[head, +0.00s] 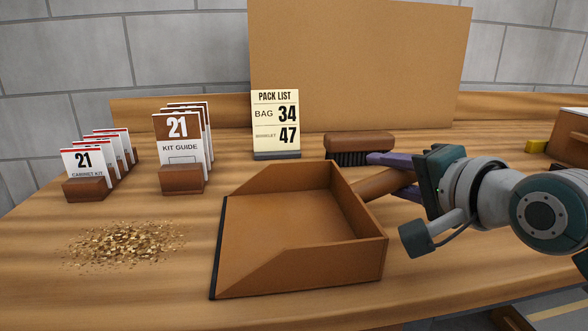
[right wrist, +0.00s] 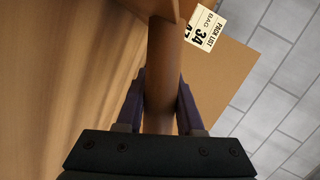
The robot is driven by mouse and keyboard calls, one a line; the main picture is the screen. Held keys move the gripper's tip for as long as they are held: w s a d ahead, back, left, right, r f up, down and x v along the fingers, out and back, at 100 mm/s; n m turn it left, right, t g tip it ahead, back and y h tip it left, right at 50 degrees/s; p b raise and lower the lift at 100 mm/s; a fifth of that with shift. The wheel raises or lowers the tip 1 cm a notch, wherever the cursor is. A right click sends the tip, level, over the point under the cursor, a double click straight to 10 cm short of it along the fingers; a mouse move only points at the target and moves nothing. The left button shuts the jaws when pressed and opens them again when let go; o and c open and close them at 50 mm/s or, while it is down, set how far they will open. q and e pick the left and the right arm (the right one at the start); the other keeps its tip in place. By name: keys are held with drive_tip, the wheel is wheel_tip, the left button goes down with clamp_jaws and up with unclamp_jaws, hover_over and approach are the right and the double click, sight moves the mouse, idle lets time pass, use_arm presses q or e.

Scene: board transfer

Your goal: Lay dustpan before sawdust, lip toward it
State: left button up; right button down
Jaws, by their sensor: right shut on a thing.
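The brown dustpan (head: 300,228) is at the middle of the bench in the head view, its dark lip facing left toward the sawdust (head: 125,243). The sawdust is a loose patch of golden flakes on the bench, a short gap left of the lip. My right gripper (head: 376,176) is shut on the dustpan's handle, which points back and right. The right wrist view shows the handle (right wrist: 162,75) between the purple fingers (right wrist: 160,108). The pan looks level and at or close to the bench top; I cannot tell if it touches. My left gripper is not in view.
A brush (head: 358,146) with dark bristles lies behind the dustpan. A pack list sign (head: 275,122) stands at the back, with kit guide cards (head: 180,150) and cabinet kit cards (head: 88,168) to its left. A brown box (head: 570,138) is at the far right.

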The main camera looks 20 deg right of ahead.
drive_tip(key=c, duration=0.5)
unclamp_jaws()
drive_tip(key=shift+f, duration=0.1)
drive_tip(key=shift+c, duration=0.2)
drive_tip(key=shift+s+r, duration=0.2)
drive_tip(key=p+v, duration=0.2)
drive_tip(key=v, duration=0.8)
drive_tip(key=shift+s, duration=0.15)
drive_tip(key=shift+s+r, duration=0.15)
drive_tip(key=shift+s, duration=0.45)
